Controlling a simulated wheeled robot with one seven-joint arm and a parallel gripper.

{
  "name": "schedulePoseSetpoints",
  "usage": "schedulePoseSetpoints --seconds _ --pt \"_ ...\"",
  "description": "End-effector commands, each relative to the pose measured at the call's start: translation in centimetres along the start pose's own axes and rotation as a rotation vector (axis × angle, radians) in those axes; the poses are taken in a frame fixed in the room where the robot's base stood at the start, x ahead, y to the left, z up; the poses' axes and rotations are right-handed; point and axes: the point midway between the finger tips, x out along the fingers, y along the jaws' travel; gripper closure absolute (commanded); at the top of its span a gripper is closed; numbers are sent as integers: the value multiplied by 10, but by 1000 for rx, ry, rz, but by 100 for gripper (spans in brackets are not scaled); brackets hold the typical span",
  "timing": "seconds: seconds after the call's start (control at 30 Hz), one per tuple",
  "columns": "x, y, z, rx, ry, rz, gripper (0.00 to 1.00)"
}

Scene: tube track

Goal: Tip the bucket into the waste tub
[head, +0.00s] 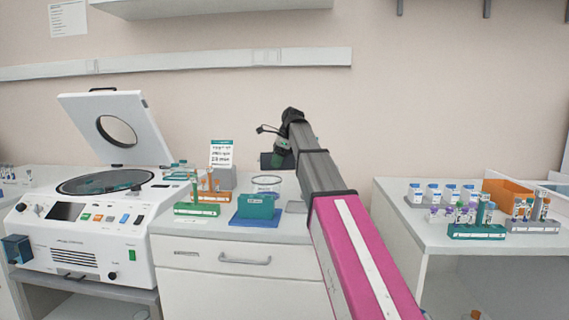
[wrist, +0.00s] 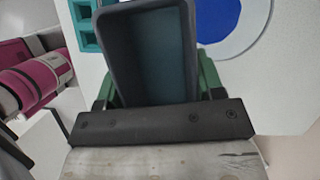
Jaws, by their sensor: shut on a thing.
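The dark grey bucket (wrist: 150,55) is held in my gripper (wrist: 155,88). In the wrist view its open mouth shows a dark bluish inside; I cannot tell whether anything is in it. In the head view the bucket (head: 267,160) shows as a dark shape beside my gripper (head: 281,156), raised above the bench. The green fingers are shut on its two sides. A clear round tub (head: 267,181), apparently the waste tub, stands on the bench below the bucket. In the wrist view a pale round rim around a blue disc (wrist: 228,15), probably this tub, lies beyond the bucket, at upper right.
An open centrifuge (head: 90,215) stands at left. A teal rack (head: 256,208) on a blue base, a green rack (head: 197,209) and an orange rack (head: 212,197) are close to the tub. The right bench (head: 410,232) holds several tube racks, past a gap.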

Motion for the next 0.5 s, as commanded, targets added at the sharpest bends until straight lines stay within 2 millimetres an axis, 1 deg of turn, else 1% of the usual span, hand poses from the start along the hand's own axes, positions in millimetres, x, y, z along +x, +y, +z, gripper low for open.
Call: schedulePoseSetpoints --seconds 0.03,0.1,0.2,0.33,0.4,0.5 --pt "3 -24 6 -24 0 12 65" --pt "12 -46 12 -57 -1 26 65" --pt "23 -72 20 -101 -2 43 65" --pt "36 -98 26 -145 -4 60 65" --pt "41 -107 29 -162 -5 66 65" --pt "46 -115 31 -179 -6 72 65"
